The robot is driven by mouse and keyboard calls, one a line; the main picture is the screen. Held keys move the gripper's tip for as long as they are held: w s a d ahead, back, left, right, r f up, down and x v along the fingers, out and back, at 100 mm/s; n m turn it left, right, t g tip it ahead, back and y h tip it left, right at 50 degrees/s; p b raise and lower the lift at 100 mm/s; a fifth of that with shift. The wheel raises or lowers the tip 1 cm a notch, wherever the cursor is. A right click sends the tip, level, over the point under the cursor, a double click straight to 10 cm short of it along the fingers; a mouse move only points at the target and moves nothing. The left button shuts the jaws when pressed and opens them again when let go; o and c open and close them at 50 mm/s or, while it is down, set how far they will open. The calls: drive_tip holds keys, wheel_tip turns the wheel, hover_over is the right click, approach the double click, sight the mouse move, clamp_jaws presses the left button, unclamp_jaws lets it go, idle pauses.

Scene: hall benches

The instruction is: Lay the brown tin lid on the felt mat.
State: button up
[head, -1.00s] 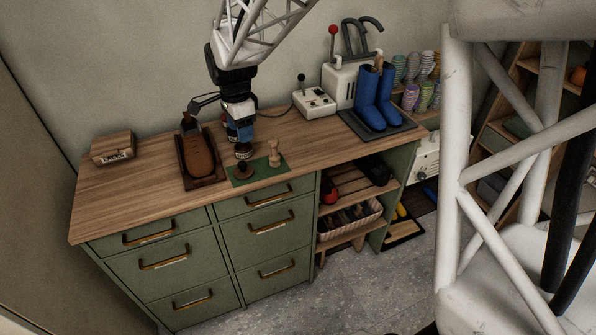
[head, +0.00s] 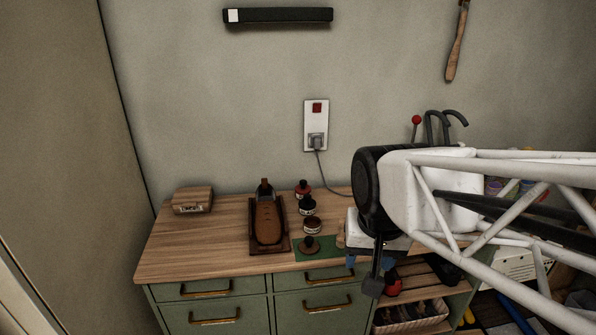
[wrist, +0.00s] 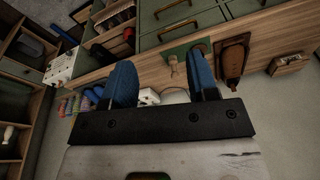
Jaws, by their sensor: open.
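The green felt mat (head: 327,252) lies on the wooden counter near its front edge. A round brown knobbed piece (head: 310,246) rests on it, with a pale wooden peg-like piece (head: 340,236) at its right. Just behind the mat stands a small tin (head: 312,226) with a pale label and dark brown top; I cannot tell whether that top is a loose lid. My gripper (head: 369,262) is right of the mat, partly hidden by my arm. In the wrist view its blue fingers (wrist: 160,68) are apart, with nothing seen held.
A brown shoe on a dark tray (head: 283,244) stands left of the mat. Dark bottles (head: 308,206) stand behind the tin. A wooden box (head: 192,200) is at the left. My arm hides the counter's right part. Counter between box and shoe is clear.

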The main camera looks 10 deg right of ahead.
drive_tip(key=s, duration=0.1)
drive_tip(key=s+n, duration=0.1)
drive_tip(key=s, duration=0.1)
drive_tip(key=s+n, duration=0.1)
drive_tip(key=shift+s+d+f, duration=0.2)
drive_tip(key=shift+s+f, duration=0.05)
drive_tip(key=shift+s, duration=0.05)
